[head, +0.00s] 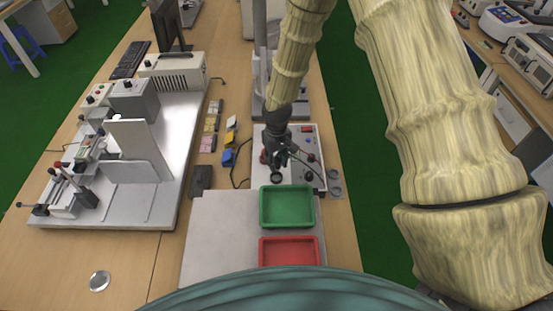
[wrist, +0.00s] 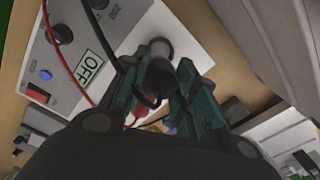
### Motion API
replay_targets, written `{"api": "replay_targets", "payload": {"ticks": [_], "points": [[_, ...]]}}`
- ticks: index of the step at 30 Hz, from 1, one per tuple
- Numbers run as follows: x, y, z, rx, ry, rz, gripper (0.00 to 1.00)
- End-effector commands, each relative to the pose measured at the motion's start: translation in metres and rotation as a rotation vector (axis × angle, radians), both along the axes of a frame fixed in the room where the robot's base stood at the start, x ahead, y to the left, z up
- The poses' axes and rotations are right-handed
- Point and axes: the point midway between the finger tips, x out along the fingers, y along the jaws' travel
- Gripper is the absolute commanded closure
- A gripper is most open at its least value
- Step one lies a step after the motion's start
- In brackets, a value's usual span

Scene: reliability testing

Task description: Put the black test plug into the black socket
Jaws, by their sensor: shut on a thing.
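My gripper (head: 278,157) is over the white test box (head: 298,135), pointing down. In the wrist view its two teal fingers (wrist: 160,88) are shut on the black test plug (wrist: 156,76), a dark cylinder with a black cable looping beside it. In the head view the plug is mostly hidden by the fingers. A round black part (head: 277,178) on the box lies just below the gripper in the picture; I cannot tell whether it is the black socket. Whether the plug tip touches the box is not clear.
A green tray (head: 263,207) and a red tray (head: 263,254) stand in front of the box. Cables run close to the gripper, with a red lead (wrist: 70,70) in the wrist view. A metal test fixture (head: 180,150) stands on the left. The box display reads OFF.

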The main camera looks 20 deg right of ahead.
Motion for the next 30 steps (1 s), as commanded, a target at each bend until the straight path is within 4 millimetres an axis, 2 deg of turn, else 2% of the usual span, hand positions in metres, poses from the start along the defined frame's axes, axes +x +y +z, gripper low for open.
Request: {"api": "replay_targets", "payload": {"ticks": [15, 30], "points": [[0.000, 0.000, -0.045, 0.000, 0.000, 0.001, 0.96], [0.000, 0.000, -0.048, 0.000, 0.000, 0.000, 0.96]]}}
